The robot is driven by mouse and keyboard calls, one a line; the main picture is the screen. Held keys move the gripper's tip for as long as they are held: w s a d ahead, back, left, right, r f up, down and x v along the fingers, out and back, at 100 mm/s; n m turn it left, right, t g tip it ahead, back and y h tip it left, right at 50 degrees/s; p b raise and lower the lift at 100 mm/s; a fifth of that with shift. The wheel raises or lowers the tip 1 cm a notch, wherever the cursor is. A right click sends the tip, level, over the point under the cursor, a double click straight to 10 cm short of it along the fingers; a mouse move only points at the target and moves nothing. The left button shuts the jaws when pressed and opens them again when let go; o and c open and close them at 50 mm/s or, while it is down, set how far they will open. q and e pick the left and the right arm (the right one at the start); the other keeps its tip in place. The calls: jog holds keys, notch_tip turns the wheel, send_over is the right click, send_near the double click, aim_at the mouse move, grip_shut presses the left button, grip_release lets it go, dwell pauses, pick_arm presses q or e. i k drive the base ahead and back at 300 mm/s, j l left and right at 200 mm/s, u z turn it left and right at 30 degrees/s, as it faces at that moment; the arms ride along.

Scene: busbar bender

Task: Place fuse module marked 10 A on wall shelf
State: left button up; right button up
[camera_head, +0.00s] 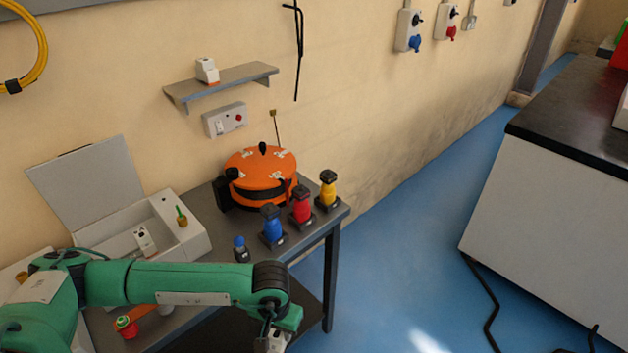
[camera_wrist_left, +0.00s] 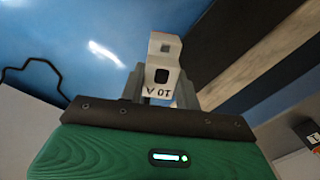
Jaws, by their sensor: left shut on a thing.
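The fuse module marked 10 A (camera_wrist_left: 162,68) is a white block with a dark square window, and its print reads upside down in the left wrist view. My left gripper (camera_wrist_left: 160,90) is shut on it, a finger on each side. The wall shelf (camera_head: 240,79) is a grey board on the wall, well above and away from the gripper. Another white module (camera_head: 207,71) stands upright on the shelf's left part. My right gripper is not in view.
The bench (camera_head: 215,222) holds an orange round machine (camera_head: 262,180) and blue, red (camera_head: 302,206) and yellow connectors. An open white box (camera_head: 191,232) holds another module (camera_head: 144,240). A socket box (camera_head: 225,119) is under the shelf. The shelf's right part is bare.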

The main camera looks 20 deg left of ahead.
aim_at(251, 73)
jog(key=i+l+z, duration=0.25)
jog(key=i, duration=0.45)
jog(key=i+z, duration=0.3)
jog(key=i, duration=0.4)
jog(key=i+u, duration=0.45)
jog(key=i+l+u, duration=0.25)
jog(key=u, duration=0.2)
jog(key=i+l+u, duration=0.45)
jog(key=k+j, duration=0.1)
